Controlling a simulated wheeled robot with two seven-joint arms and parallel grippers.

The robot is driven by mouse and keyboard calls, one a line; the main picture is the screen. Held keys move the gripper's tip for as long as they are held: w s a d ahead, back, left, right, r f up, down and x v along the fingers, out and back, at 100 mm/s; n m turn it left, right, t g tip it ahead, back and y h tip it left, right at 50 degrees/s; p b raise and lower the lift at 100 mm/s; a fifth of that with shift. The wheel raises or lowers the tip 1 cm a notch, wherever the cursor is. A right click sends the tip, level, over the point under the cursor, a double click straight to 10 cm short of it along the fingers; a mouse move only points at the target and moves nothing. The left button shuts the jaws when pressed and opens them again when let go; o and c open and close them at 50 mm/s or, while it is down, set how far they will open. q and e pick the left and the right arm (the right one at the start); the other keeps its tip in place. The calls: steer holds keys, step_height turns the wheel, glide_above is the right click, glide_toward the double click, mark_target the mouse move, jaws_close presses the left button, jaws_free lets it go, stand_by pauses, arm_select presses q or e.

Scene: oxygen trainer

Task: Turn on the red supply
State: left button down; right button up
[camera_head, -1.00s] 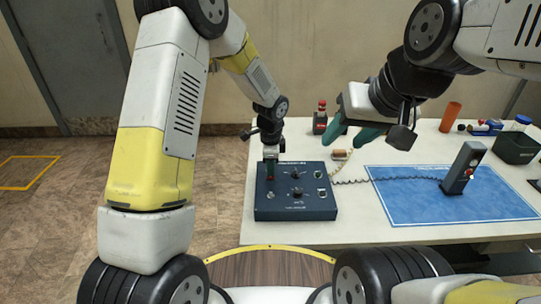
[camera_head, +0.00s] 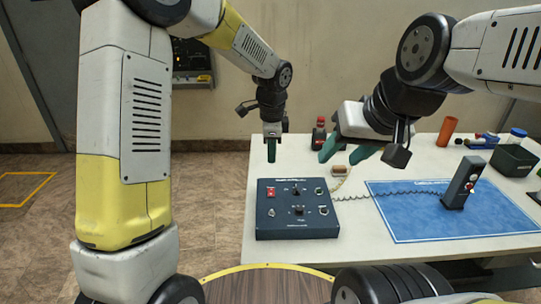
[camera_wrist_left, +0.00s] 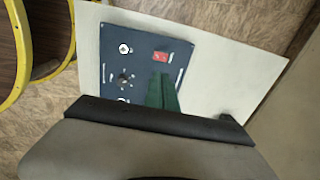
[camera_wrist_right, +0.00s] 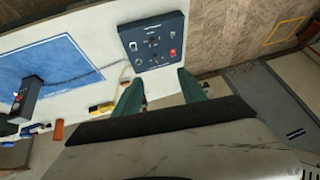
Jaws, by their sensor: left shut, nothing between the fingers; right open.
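The dark blue control box (camera_head: 297,222) lies on the white table, with several knobs and switches on its top. A red switch (camera_head: 271,193) is at the box's far left corner; it also shows in the left wrist view (camera_wrist_left: 160,57) and the right wrist view (camera_wrist_right: 172,53). Whether it is on or off is too small to tell. My left gripper (camera_head: 271,158) points down, its green fingers shut and empty, above and apart from the red switch. My right gripper (camera_head: 345,153) is open and empty, above the table to the right of the box.
A blue mat (camera_head: 410,225) with an upright grey handset-like unit (camera_head: 462,183) lies to the right, a coiled cable running to it. A red-capped bottle (camera_head: 319,135), an orange cylinder (camera_head: 447,131) and a dark green bin (camera_head: 513,160) stand at the back.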

arm_select(q)
steer(key=shift+r, duration=0.2)
arm_select(e)
steer(key=shift+c, duration=0.2)
